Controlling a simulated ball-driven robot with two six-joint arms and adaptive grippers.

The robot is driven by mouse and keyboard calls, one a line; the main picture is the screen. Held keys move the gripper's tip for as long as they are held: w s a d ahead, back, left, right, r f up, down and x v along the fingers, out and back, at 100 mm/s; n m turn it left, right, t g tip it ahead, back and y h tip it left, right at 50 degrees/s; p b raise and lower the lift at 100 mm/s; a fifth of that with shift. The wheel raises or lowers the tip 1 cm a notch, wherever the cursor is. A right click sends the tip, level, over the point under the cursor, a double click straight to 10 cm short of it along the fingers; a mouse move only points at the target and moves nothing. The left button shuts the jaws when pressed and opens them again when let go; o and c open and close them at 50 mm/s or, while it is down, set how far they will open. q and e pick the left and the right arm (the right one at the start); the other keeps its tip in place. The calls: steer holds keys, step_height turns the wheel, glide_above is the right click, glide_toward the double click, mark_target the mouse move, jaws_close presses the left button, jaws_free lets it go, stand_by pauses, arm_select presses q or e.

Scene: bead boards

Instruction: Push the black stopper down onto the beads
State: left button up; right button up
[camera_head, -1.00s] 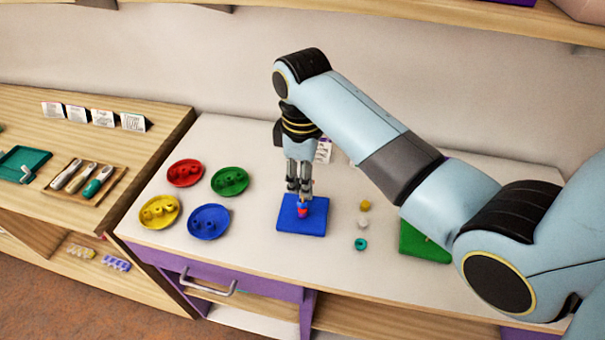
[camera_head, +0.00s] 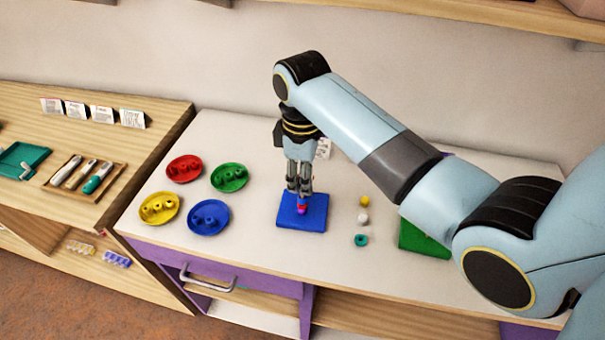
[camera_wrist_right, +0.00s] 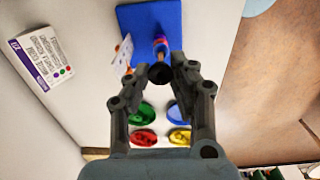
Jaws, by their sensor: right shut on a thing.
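The blue board (camera_head: 288,221) lies flat on the white table, with a short stack of beads (camera_head: 302,209) standing on it, purple and red showing. My right gripper (camera_head: 300,193) points down just above the stack. In the right wrist view, my right gripper (camera_wrist_right: 161,78) is shut on the round black stopper (camera_wrist_right: 160,73), which sits between the fingertips. The beads (camera_wrist_right: 160,46) show beyond it on the blue board (camera_wrist_right: 140,22), purple and orange. Whether the stopper touches the top bead cannot be told. My left gripper is out of view.
Red (camera_head: 184,170), green (camera_head: 229,178), yellow (camera_head: 159,208) and blue (camera_head: 208,217) dishes with beads stand left of the board. Loose yellow (camera_head: 364,201), white (camera_head: 363,218) and teal (camera_head: 361,240) beads lie to its right. A green board (camera_head: 424,242) lies under my right arm.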

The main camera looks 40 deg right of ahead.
steer(key=shift+f, duration=0.7)
stand_by(0.7)
steer(key=shift+f+b, duration=0.5)
steer(key=shift+f, duration=0.45)
steer(key=o, duration=0.8)
step_height(320, 180, up, 12)
stand_by(0.4)
